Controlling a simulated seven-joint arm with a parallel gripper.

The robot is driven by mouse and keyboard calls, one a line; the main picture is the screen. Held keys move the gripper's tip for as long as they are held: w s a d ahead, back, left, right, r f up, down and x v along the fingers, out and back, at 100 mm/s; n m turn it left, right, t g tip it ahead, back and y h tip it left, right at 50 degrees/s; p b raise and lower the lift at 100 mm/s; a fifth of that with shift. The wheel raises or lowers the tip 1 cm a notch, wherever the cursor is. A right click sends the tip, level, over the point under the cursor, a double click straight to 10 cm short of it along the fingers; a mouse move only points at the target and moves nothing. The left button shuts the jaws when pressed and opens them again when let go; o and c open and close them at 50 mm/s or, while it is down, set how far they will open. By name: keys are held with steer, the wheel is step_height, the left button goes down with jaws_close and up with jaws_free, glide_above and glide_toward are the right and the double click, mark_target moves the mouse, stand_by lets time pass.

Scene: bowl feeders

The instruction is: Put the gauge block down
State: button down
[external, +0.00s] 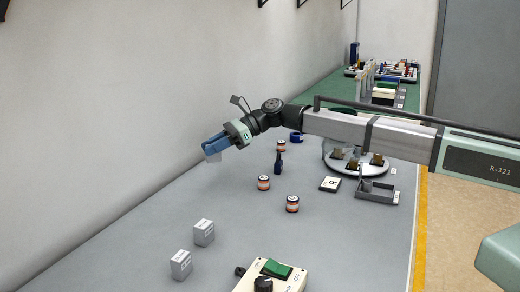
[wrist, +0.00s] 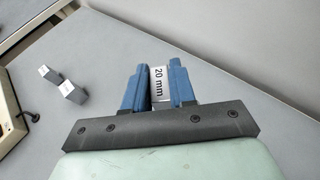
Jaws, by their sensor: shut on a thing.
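My gripper (wrist: 159,88) is shut on a gauge block (wrist: 158,82) marked "20 mm", which shows between the blue fingers in the wrist view. In the external view my gripper (external: 212,148) is above the grey table, toward the wall, and a small pale part of the held block (external: 213,157) shows below the fingertips. Two other grey blocks stand on the table: one at the front left (external: 181,264) and one just behind it (external: 204,232). They also show at the left of the wrist view (wrist: 72,90), apart from my gripper.
A control box (external: 272,277) with a green switch and black knob stands at the front. Several small orange-banded jars, one of them here (external: 264,183), and a dark blue tool (external: 278,165) stand mid-table. A round feeder (external: 372,163) is at the right. The table's left-middle is clear.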

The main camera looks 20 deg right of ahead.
step_height(320, 180, down, 10)
steer(key=shift+r, duration=0.15)
stand_by(0.4)
steer(key=c, duration=0.9)
jaws_free()
steer(key=v, duration=1.2)
